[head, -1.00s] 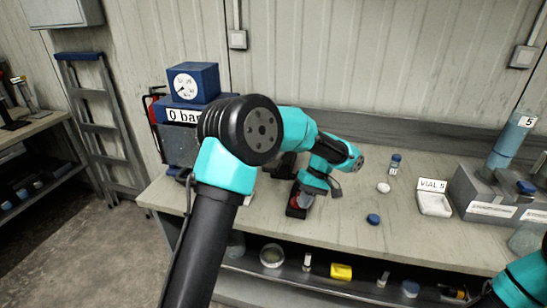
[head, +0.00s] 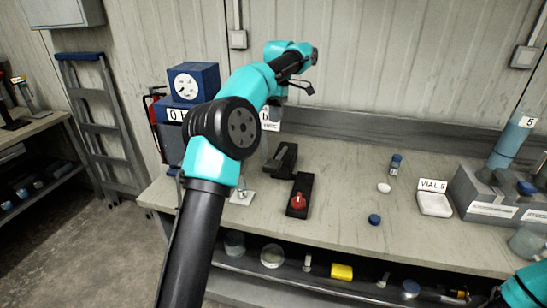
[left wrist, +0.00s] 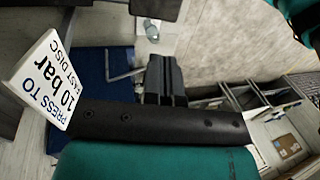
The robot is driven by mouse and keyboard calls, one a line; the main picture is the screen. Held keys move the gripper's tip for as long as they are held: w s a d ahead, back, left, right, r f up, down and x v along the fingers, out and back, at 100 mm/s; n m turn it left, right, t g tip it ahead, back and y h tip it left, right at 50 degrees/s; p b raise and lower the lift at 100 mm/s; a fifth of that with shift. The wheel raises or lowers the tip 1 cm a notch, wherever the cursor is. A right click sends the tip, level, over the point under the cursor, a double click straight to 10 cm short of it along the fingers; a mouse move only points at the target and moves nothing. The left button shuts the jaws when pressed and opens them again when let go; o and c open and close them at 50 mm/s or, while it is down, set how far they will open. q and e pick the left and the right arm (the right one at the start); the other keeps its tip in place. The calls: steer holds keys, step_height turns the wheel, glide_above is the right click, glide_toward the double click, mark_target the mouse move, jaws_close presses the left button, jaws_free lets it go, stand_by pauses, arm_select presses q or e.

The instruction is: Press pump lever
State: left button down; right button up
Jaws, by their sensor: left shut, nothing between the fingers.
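In the head view my left arm is raised, and its gripper (head: 276,98) is mostly hidden behind the wrist, near the pressure station. In the left wrist view its dark fingers (left wrist: 163,78) are together and empty. A white sign (left wrist: 42,80) there reads "PRESS TO 10 bar FAST DISC". A blue surface (left wrist: 92,82) with a thin bent metal rod (left wrist: 126,75) lies beside the fingers; I cannot tell whether this rod is the pump lever. A blue gauge box (head: 194,80) stands above a partly covered "0 bar" display (head: 177,114). My right gripper is out of view.
A black stand with a red knob (head: 298,200) and a black bracket (head: 283,160) are on the bench (head: 340,200). A blue-capped vial (head: 395,163), a loose blue cap (head: 374,219) and a "VIAL 5" tray (head: 434,205) are to the right.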

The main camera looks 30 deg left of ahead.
mark_target(272, 163)
arm_select(q)
steer(key=shift+a, duration=0.1)
stand_by(0.4)
steer(key=x, duration=1.3)
steer(key=shift+f, duration=0.4)
steer(key=shift+s+f, duration=0.1)
